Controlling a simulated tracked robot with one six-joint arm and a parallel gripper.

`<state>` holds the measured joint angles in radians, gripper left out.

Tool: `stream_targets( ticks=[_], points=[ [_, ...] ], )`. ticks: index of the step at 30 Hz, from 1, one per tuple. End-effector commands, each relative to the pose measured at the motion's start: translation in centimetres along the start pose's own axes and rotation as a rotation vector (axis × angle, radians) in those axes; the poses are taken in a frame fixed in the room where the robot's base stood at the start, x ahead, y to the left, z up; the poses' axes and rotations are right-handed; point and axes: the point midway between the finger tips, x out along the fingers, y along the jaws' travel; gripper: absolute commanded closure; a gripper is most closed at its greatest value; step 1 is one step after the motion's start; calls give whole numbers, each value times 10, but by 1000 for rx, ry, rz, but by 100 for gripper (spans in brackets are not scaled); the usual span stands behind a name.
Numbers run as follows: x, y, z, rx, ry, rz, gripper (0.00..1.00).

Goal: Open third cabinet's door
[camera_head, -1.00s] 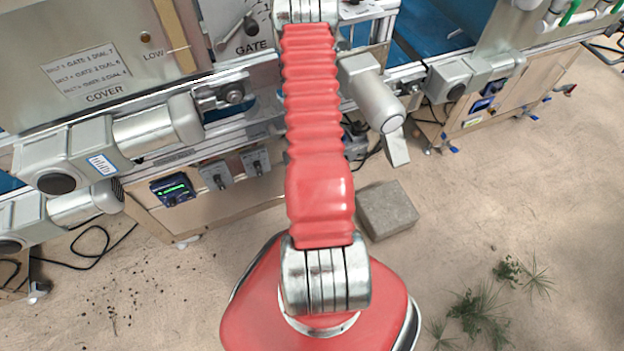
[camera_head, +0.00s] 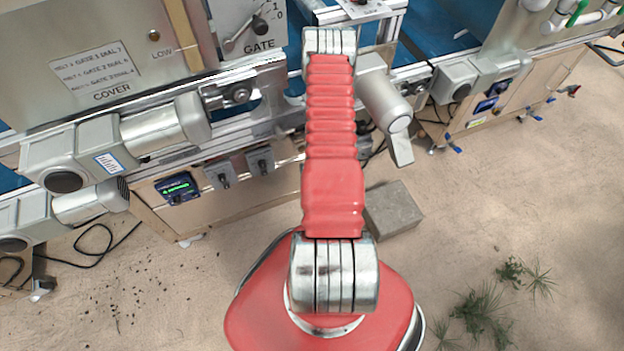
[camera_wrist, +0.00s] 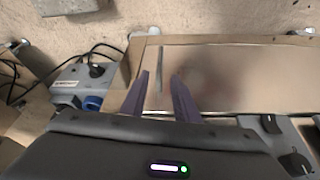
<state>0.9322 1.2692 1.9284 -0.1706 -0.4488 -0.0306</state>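In the wrist view my gripper (camera_wrist: 161,75) shows two dark fingers, apart, with nothing clearly held between them. They point at a tan cabinet panel (camera_wrist: 235,75) with a pale frame. A thin dark upright bar or slot lies on the panel between the fingertips. I cannot tell whether the fingers touch it. The panel looks closed. In the head view a tan cabinet front (camera_head: 235,205) sits under the machine at left, and another cabinet (camera_head: 520,95) stands at right. Which one is the third cannot be told. My gripper is hidden in the head view.
A grey control box (camera_wrist: 85,80) with a knob and cables is left of the panel in the wrist view. More knobs (camera_wrist: 270,123) are at lower right. A grey block (camera_head: 393,210) lies on the floor. Sandy floor is open at front right, with small plants (camera_head: 480,310).

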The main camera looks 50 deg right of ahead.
Motion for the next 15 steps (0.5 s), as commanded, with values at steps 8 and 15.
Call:
stream_targets(
  ticks=[8,15],
  points=[
    [22,-1,1,-1,-2,-1,72],
    [50,-1,1,-2,-2,-1,72]
  ],
)
